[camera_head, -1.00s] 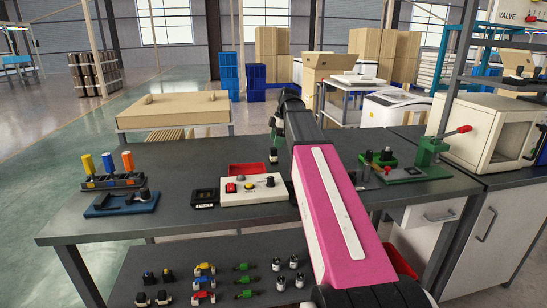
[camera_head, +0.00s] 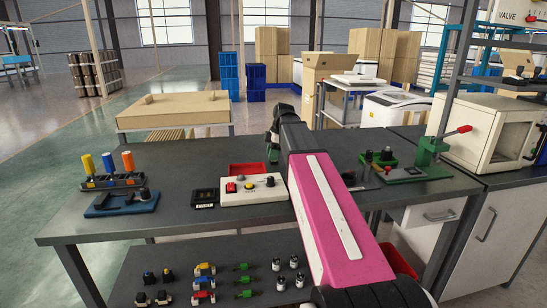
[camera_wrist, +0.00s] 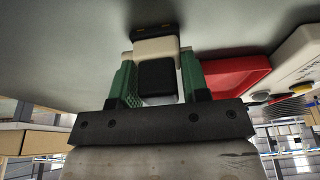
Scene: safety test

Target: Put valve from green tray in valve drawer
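My gripper (camera_wrist: 158,80) has green fingers, one on each side of a pale block with a black face, which looks like the valve (camera_wrist: 157,48). The fingers appear shut on it, above the dark table. In the head view my gripper (camera_head: 272,150) is small, left of my arm and behind the control box; the held part is too small to make out there.
A red tray (camera_head: 247,169) lies close to my gripper, behind the white control box (camera_head: 254,190). A green lever press (camera_head: 431,148) and a white oven (camera_head: 490,130) stand at the right. A white drawer (camera_head: 438,216) is under the table.

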